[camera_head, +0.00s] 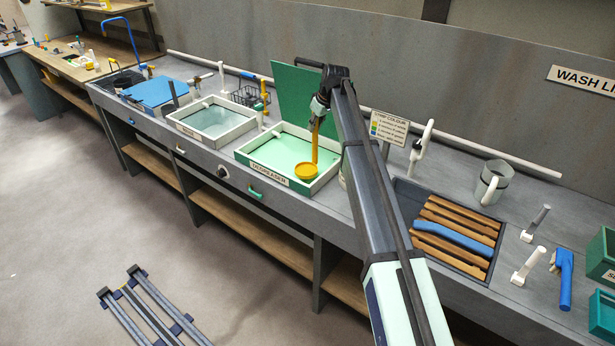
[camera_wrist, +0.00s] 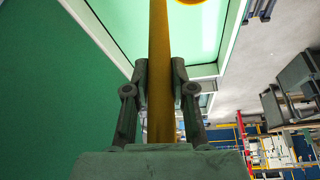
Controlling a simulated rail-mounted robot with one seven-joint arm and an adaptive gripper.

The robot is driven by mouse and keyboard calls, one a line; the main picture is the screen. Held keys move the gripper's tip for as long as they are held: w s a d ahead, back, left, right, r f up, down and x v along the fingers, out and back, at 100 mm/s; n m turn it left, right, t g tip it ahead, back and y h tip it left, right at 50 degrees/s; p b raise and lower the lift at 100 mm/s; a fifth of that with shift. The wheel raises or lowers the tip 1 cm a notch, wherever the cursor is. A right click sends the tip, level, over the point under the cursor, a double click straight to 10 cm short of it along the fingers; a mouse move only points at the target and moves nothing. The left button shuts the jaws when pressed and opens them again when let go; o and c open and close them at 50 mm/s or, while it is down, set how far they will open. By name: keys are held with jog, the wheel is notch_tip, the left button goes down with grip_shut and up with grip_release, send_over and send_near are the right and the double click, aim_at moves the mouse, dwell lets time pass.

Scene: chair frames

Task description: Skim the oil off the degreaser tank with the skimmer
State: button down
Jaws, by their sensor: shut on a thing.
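The degreaser tank (camera_head: 264,149) is a white-rimmed basin of pale green liquid with a "DEGREASER" label on its front. Its green lid (camera_head: 297,92) stands open behind it. The yellow skimmer (camera_head: 307,171) hangs with its handle upright and its round bowl low over the right part of the tank. I cannot tell whether the bowl touches the liquid. My gripper (camera_head: 320,105) is above the tank, shut on the skimmer's handle. In the wrist view the handle (camera_wrist: 159,60) runs between my gripper's fingers (camera_wrist: 160,95), and the bowl is cut off at the top edge. No separate oil patch is clear.
Left of the tank is a second basin (camera_head: 180,128) with greyish liquid, then a blue-covered one (camera_head: 150,93). To the right are a small sign (camera_head: 389,128), a grey jug (camera_head: 492,182), a sink with brown slats (camera_head: 456,235) and a blue-handled tool (camera_head: 564,278).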

jog(key=shift+r+p, duration=1.2)
jog(key=shift+r, duration=2.35)
